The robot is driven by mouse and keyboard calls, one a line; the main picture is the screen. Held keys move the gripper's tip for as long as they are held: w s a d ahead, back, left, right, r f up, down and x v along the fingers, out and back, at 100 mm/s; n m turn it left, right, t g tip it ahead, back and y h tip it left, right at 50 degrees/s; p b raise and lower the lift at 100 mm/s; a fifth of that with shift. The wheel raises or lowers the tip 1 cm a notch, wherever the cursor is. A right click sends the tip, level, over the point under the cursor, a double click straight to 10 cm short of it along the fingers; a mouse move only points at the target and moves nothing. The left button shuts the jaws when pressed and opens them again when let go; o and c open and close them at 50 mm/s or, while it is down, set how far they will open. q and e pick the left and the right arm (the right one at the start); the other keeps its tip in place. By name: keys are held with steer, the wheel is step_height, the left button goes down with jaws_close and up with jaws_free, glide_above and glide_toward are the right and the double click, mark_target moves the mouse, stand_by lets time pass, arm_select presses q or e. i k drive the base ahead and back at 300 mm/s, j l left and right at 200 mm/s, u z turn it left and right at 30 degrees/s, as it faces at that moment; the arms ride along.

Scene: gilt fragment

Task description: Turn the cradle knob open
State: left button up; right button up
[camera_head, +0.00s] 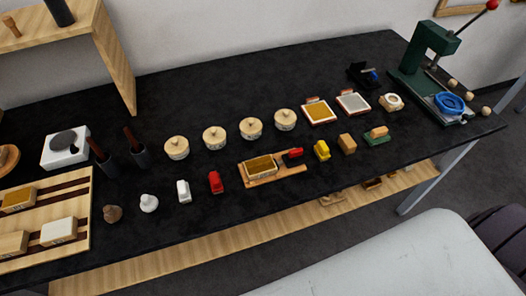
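I cannot tell for sure which part is the cradle knob. A green press (430,55) with a red-tipped lever (492,5) stands at the far right end of the black table. A blue ring-shaped piece (449,103) sits on its base, with small wooden balls (486,111) around it. Nearer the middle front, a wooden holder (290,171) carries a gold-topped block (260,165), with a small red piece (294,154) at its right end. Neither of my grippers is in view.
Several lidded round pots (214,137) stand in a row on the black table (190,85). Small coloured blocks, including a yellow one (322,150), stand in front. A wooden tray (75,190) with blocks lies at left. The table's back middle is clear.

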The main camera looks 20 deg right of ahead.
mark_target(294, 153)
steer(key=j+z, duration=0.15)
steer(key=z, duration=0.3)
steer(key=k+j+z, duration=0.1)
steer(key=z, duration=0.35)
steer(key=j+z, duration=0.1)
steer(key=z, duration=0.35)
steer(key=k+z, duration=0.15)
steer(key=z, duration=0.3)
steer(key=k+j, duration=0.25)
steer(key=k, duration=0.1)
